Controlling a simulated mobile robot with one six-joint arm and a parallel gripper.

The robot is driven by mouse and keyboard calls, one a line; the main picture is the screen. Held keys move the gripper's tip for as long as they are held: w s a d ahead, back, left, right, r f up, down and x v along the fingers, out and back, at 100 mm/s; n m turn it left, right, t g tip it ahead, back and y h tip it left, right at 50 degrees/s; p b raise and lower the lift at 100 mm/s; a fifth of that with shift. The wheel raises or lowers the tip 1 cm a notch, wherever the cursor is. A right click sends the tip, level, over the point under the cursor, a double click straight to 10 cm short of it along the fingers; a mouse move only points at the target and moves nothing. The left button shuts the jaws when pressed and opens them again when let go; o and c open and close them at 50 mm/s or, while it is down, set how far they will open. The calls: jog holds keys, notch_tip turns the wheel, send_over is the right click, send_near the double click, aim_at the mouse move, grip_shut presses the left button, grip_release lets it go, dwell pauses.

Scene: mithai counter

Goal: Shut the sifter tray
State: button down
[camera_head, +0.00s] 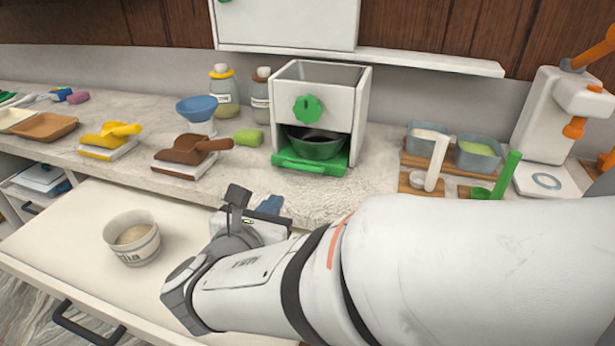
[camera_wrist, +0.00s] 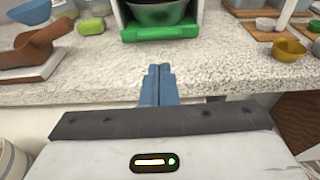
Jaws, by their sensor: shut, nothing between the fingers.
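The sifter (camera_head: 350,98) is a white box with a green knob (camera_head: 307,109) on its front, standing on the counter against the wall. Its green tray (camera_head: 312,165) sticks out at the bottom front, with a dark green bowl (camera_head: 318,146) in the opening above it. In the wrist view the tray (camera_wrist: 160,32) lies straight ahead at the top, with the bowl (camera_wrist: 155,14) partly cut off by the frame. My gripper (camera_wrist: 158,72) has its blue fingers together and empty, in front of the tray and apart from it. In the head view the fingers (camera_head: 270,204) show near the counter's front edge.
An open drawer (camera_head: 70,225) below the counter holds a labelled bowl (camera_head: 132,238). A brown scoop (camera_head: 190,150) and a green sponge (camera_head: 248,137) are left of the sifter. Containers (camera_head: 478,156) on a wooden stand are to its right. The counter before the tray is clear.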

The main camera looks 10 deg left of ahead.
aim_at(301, 169)
jog(key=b+x, duration=0.1)
jog(key=x, duration=1.2)
jog(key=shift+w+f+b, duration=0.1)
jog(key=shift+w+b, duration=0.3)
